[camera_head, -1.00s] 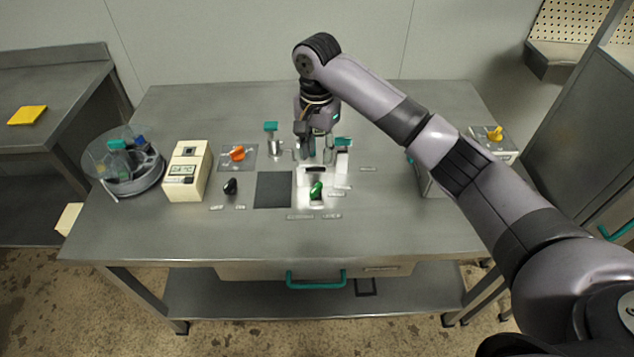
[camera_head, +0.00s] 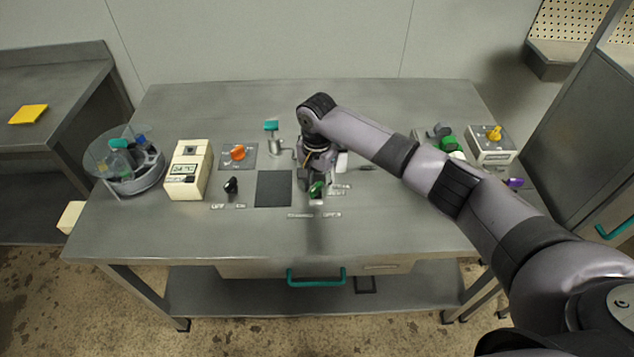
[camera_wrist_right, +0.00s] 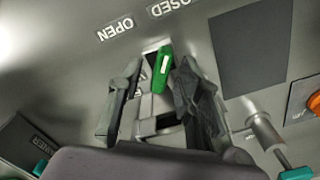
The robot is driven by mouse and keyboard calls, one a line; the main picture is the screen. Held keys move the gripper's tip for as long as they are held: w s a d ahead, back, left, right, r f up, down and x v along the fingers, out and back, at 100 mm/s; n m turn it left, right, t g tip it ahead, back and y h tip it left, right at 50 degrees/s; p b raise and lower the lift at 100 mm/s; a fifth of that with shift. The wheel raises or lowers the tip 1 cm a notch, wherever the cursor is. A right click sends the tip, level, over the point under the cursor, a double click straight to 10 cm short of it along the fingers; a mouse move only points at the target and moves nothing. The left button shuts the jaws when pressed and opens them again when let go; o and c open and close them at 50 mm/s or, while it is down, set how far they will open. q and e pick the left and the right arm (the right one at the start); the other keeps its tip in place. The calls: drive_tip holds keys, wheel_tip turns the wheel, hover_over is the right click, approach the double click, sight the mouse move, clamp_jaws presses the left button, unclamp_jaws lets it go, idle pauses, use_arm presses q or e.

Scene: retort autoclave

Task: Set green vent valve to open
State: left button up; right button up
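The green vent valve (camera_head: 317,188) is a small green handle with a white mark, on a pale plate on the table. In the right wrist view the green handle (camera_wrist_right: 162,70) lies between the fingertips of my right gripper (camera_wrist_right: 155,85). The fingers stand apart on both sides of it, and a gap shows at each side. Labels reading OPEN (camera_wrist_right: 115,29) and CLOSED (camera_wrist_right: 172,6) lie beyond the handle. In the head view my right gripper (camera_head: 312,187) is low over the valve and partly hides it. My left gripper is not in view.
An orange knob (camera_head: 238,153), a black knob (camera_head: 231,186) and a cream meter box (camera_head: 188,172) stand to the left. A dark square mat (camera_head: 273,188) is beside the valve. A yellow-knobbed box (camera_head: 493,140) stands at right. The table front is clear.

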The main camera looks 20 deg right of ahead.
clamp_jaws()
idle(0.5)
drive_tip(key=shift+a+r+n+p, duration=0.1)
drive_tip(key=shift+r+n+p, duration=0.1)
drive_tip(key=shift+n+p, duration=1.9)
drive_tip(key=shift+n, duration=0.2)
drive_tip(key=n+p, duration=0.2)
drive_tip(key=n, duration=0.2)
drive_tip(key=shift+a+f, duration=0.1)
drive_tip(key=n+p, duration=0.1)
drive_tip(key=n, duration=0.4)
drive_tip(key=shift+w, duration=0.1)
drive_tip(key=shift+n, duration=0.3)
